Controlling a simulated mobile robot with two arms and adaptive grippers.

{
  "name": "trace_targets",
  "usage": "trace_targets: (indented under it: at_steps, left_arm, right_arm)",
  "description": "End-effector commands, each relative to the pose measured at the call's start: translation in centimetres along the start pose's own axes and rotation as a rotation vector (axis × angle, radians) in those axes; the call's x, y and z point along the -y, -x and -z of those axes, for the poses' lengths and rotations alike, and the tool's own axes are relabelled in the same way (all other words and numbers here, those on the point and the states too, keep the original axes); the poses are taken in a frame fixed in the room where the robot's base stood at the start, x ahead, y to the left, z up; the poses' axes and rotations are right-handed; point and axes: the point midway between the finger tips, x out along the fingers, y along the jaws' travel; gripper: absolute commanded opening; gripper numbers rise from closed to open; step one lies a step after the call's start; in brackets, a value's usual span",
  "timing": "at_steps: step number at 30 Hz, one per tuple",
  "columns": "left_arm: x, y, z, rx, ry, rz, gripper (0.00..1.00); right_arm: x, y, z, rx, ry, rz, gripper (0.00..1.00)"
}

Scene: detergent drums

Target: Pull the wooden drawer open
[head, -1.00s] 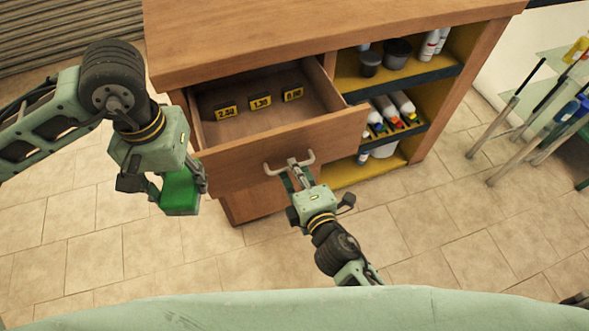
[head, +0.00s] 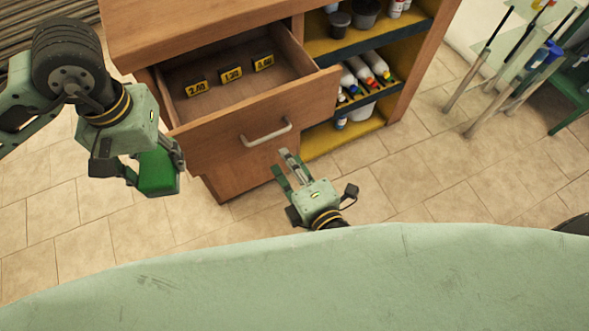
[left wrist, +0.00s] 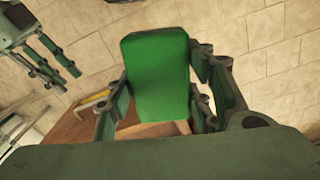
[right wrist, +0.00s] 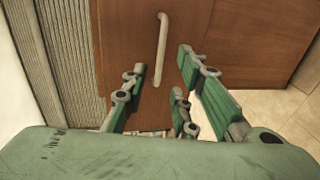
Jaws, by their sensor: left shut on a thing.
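The wooden drawer (head: 247,134) stands pulled out of the wooden cabinet, its inside visible from above. Its pale bar handle (head: 266,132) is on the front; it also shows in the right wrist view (right wrist: 161,48). My right gripper (head: 285,168) is open and empty, just in front of and below the handle, apart from it. In the right wrist view its fingers (right wrist: 160,88) are spread with nothing between them. My left gripper (head: 152,168) is shut on a green block (head: 158,173), left of the drawer front; the block also fills the left wrist view's middle (left wrist: 158,75).
Several yellow price tags (head: 231,74) stand inside the drawer. The cabinet's open shelves (head: 372,40) at right hold bottles and dark cups. A rack with long-handled tools (head: 510,70) stands further right. The tiled floor (head: 420,165) between is clear.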

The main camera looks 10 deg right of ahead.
Motion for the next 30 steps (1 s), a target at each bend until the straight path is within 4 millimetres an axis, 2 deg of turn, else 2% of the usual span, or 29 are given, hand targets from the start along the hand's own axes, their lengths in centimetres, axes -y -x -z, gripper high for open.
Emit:
trace_targets:
  at_steps: [3,9,27,30]
  left_arm:
    - [0.0,0.0,0.0,0.000,0.000,0.000,0.23]
    - [0.0,0.0,0.0,0.000,0.000,0.000,0.23]
    - [0.0,0.0,0.0,0.000,0.000,0.000,0.23]
    - [0.0,0.0,0.0,0.000,0.000,0.000,0.23]
  right_arm:
    - [0.0,1.7,0.0,0.002,-0.004,0.001,0.26]
    - [-0.1,3.1,0.0,0.001,-0.002,-0.001,0.26]
    - [-0.1,3.3,0.0,0.001,0.000,-0.001,0.26]
    - [0.5,3.2,0.0,0.001,-0.009,0.008,0.26]
